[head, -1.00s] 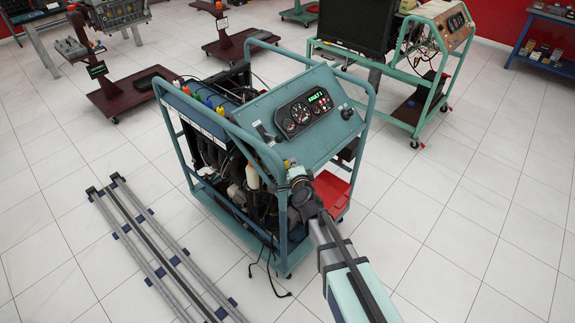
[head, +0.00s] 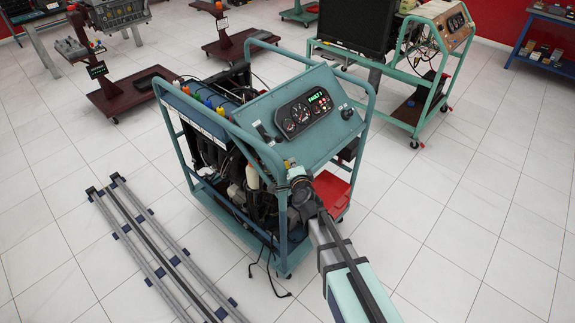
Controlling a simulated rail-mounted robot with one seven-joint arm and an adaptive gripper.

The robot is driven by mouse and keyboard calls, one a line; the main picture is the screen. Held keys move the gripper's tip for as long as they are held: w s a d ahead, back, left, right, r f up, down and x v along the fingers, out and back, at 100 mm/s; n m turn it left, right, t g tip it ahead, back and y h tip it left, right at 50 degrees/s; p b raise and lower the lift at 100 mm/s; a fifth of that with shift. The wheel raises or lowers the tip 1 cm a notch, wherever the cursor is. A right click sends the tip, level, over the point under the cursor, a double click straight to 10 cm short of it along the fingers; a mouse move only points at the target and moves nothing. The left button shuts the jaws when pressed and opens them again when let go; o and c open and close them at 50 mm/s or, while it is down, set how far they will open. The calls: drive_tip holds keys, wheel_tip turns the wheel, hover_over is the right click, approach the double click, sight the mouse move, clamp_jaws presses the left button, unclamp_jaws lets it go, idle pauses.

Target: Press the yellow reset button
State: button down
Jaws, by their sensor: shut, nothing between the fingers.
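The teal engine trainer (head: 275,145) stands in the middle of the head view. Its sloped panel holds a black gauge cluster (head: 303,114) with a lit green display that appears to read FAULT. I cannot clearly make out a yellow reset button. Small coloured caps, some yellowish, line the trainer's left top edge. My arm comes in from the lower right, and its end with my gripper (head: 291,169) is at the panel's lower front edge. The gripper is shut and empty; its fingertips are small and partly hidden, and I cannot tell whether they touch anything.
The teal frame's rails (head: 366,120) rise around the panel. A red tray (head: 331,187) sits low on the trainer's right. Grey rails (head: 160,255) lie on the floor at left. Another teal trainer (head: 440,60) stands behind at right. The white tiled floor at right is clear.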

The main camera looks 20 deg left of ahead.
drive_tip(key=shift+w+a+f, duration=0.1)
drive_tip(key=shift+a+f, duration=0.15)
drive_tip(key=shift+a+f+b, duration=0.3)
drive_tip(key=shift+a+f, duration=0.2)
drive_tip(key=shift+f, duration=0.15)
idle(1.6)
drive_tip(key=shift+d+r+p, duration=0.2)
drive_tip(key=shift+r+p, duration=0.25)
drive_tip(key=shift+p, duration=0.05)
drive_tip(key=shift+s+r, duration=0.2)
drive_tip(key=shift+s, duration=0.05)
drive_tip(key=shift+s+d+r, duration=0.3)
drive_tip(key=shift+s+r, duration=0.15)
drive_tip(key=shift+r, duration=0.25)
drive_tip(key=d+r, duration=0.1)
drive_tip(key=d+r+p, duration=0.1)
drive_tip(key=shift+s+d+r, duration=0.1)
drive_tip(key=shift+d+r, duration=0.1)
drive_tip(key=shift+d, duration=0.2)
